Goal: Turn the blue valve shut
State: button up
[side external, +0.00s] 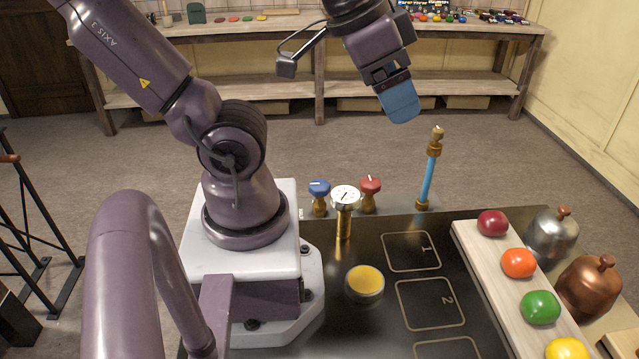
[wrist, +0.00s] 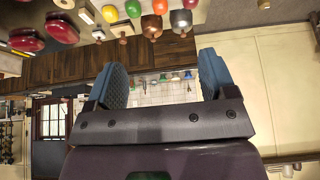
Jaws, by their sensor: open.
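The blue valve (side external: 319,192) stands at the back edge of the black table, a blue knob with a white mark on a brass stem. A red valve (side external: 370,188) stands to its right, and a white dial gauge (side external: 345,197) on a brass post stands between them, nearer the camera. My gripper (side external: 403,108) is up in the air, above and to the right of the valves, well apart from them. In the wrist view my gripper (wrist: 164,80) shows its two blue fingers spread wide with nothing between them. The blue valve is not recognisable in the wrist view.
A blue tube with brass fittings (side external: 429,170) rises at the table's back right. A cup of yellow contents (side external: 365,284) stands mid-table beside outlined squares. A pale board (side external: 495,260) holds several coloured pieces. Metal bells (side external: 551,235) stand at right.

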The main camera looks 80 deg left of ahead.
jog(key=a+f+n+g+h, duration=0.1)
jog(key=a+f+n+g, duration=0.1)
jog(key=a+f+n, duration=0.3)
jog(key=s+a+f+n+g, duration=0.1)
jog(key=a+f+n, duration=0.4)
jog(key=n, duration=0.4)
jog(key=a+f+n+g+h, duration=0.1)
jog(key=a+f+n+g, duration=0.1)
jog(key=a+f+n, duration=0.3)
notch_tip(320, 180, down, 2)
jog(key=shift+s+f+n+g+h, duration=0.1)
jog(key=shift+n+g+h, duration=0.05)
jog(key=shift+n, duration=0.6)
jog(key=shift+s+r+n+g+h, duration=0.1)
jog(key=shift+n+g+h, duration=0.05)
jog(key=shift+n, duration=0.6)
jog(key=s+a+f+n, duration=0.3)
jog(key=a+n, duration=0.2)
jog(key=n, duration=0.4)
jog(key=n+y, duration=0.3)
jog(key=n, duration=1.1)
send_over(320, 184)
notch_tip(320, 184, down, 13)
jog(key=shift+f, duration=0.1)
jog(key=shift+c, duration=0.3)
